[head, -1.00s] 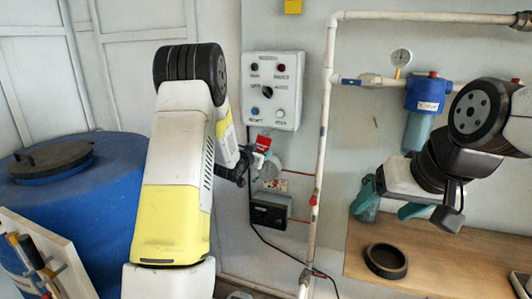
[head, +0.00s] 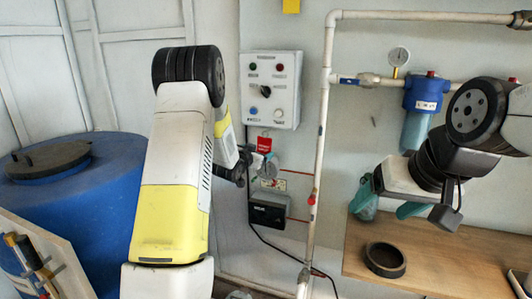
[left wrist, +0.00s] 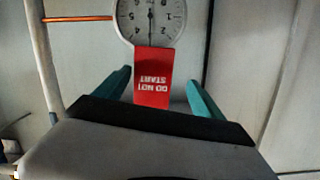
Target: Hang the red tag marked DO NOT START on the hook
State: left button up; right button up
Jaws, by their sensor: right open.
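The red tag (head: 264,144) sits upright against the wall just below the control panel. In the left wrist view the tag (left wrist: 153,78) reads DO NOT START upside down. It stands between the two teal fingers of my left gripper (left wrist: 160,88), with a gap on each side, so that gripper is open around it. In the head view my left gripper (head: 258,163) is just below the tag, its fingers mostly hidden. I cannot make out the hook. My right gripper (head: 387,205) is open and empty above the wooden bench.
The control panel (head: 285,90) is right above the tag. A round dial (left wrist: 151,18) is behind the tag in the left wrist view. A white vertical pipe (head: 321,140) runs right of the panel. A black ring (head: 386,260) lies on the wooden bench (head: 440,262). A blue tank (head: 90,205) stands left.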

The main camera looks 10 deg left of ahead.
pick_arm(q)
jog(key=s+a+r+n+g+y, duration=0.1)
jog(key=s+r+n+g, duration=0.1)
jog(key=s+r, duration=0.65)
jog(key=s+a+r+n+g+y, duration=0.1)
jog(key=s+r+g, duration=0.15)
jog(key=s, duration=1.15)
jog(key=s+d+g, duration=0.2)
jog(key=s, duration=0.9)
jog(key=s+d+n+g+h, duration=0.1)
jog(key=s+d+g, duration=0.1)
jog(key=s, duration=1)
jog(key=shift+s+d+r+g, duration=0.2)
jog(key=shift+d+g, duration=0.15)
jog(key=shift+d, duration=0.1)
